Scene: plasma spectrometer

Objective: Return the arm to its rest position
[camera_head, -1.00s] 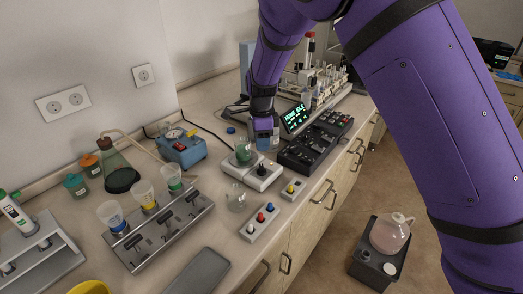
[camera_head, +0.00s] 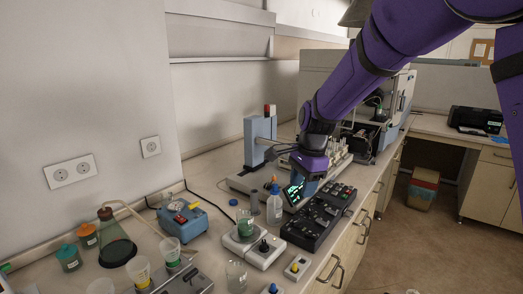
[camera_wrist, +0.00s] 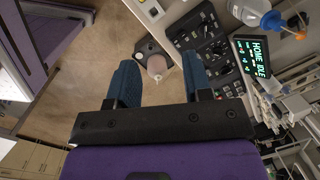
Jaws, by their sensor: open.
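My purple arm reaches in from the upper right in the head view, over the bench. My gripper (camera_wrist: 160,85) shows in the wrist view with its two blue fingers spread apart and nothing between them. In the head view its end (camera_head: 310,168) hangs above the black control panel (camera_head: 320,217), close to the lit display (camera_head: 295,188). The display also shows in the wrist view (camera_wrist: 252,57) and reads "HOME IDLE". The fingertips are hard to make out in the head view.
A white-blue bottle (camera_head: 274,205), a stirrer plate with a green beaker (camera_head: 244,222) and an empty beaker (camera_head: 236,275) stand close by. A blue device (camera_head: 183,217) and a dark flask (camera_head: 116,245) are at left. A printer (camera_head: 475,119) sits far right. The floor at right is mostly open.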

